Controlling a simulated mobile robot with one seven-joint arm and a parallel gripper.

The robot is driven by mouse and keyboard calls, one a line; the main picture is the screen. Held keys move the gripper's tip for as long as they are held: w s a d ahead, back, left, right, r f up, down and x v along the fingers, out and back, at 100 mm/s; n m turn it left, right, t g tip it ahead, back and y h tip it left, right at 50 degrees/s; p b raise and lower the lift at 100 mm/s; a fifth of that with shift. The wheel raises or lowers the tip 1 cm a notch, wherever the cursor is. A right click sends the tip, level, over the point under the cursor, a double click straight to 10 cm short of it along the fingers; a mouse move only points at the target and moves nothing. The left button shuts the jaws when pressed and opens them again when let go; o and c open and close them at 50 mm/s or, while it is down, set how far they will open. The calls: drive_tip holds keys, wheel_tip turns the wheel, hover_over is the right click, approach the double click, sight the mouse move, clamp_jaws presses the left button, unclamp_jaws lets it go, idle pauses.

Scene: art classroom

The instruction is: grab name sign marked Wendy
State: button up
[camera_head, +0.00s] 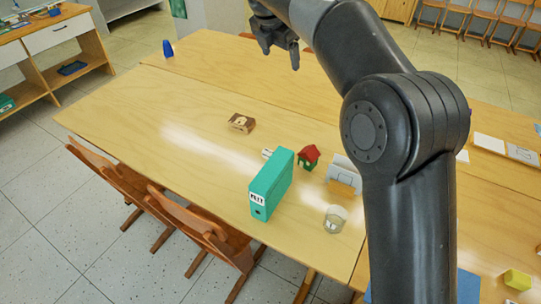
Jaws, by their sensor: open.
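My gripper (281,56) is at the top of the view, open and empty, with its fingers pointing down, above the far part of the table. A small white piece that looks like a name sign (267,153) stands on the table, partly hidden behind a teal binder (272,186). It seems to bear dark marks, but I cannot read a name on it. My gripper is well apart from it, farther back. No sign that I can read as Wendy shows.
On the wooden table (120,100) stand a small brown box (241,123), a red-roofed toy house (308,158), a grey-white holder (345,172) and a glass jar (335,218). A blue object (168,48) stands at the far left edge. Chairs (205,232) line the near side.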

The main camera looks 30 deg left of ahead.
drive_tip(key=a+f+n, duration=0.3)
drive_tip(key=a+f, duration=0.1)
drive_tip(key=a, duration=0.2)
approach(270, 153)
drive_tip(key=x, duration=0.4)
drive_tip(key=shift+s+a+f, duration=0.15)
drive_tip(key=shift+s+f, duration=0.15)
drive_tip(key=shift+s, duration=0.05)
drive_tip(key=x, duration=0.5)
drive_tip(key=shift+w+f, duration=0.1)
drive_tip(key=shift+w, duration=0.4)
drive_tip(key=c, duration=1.1)
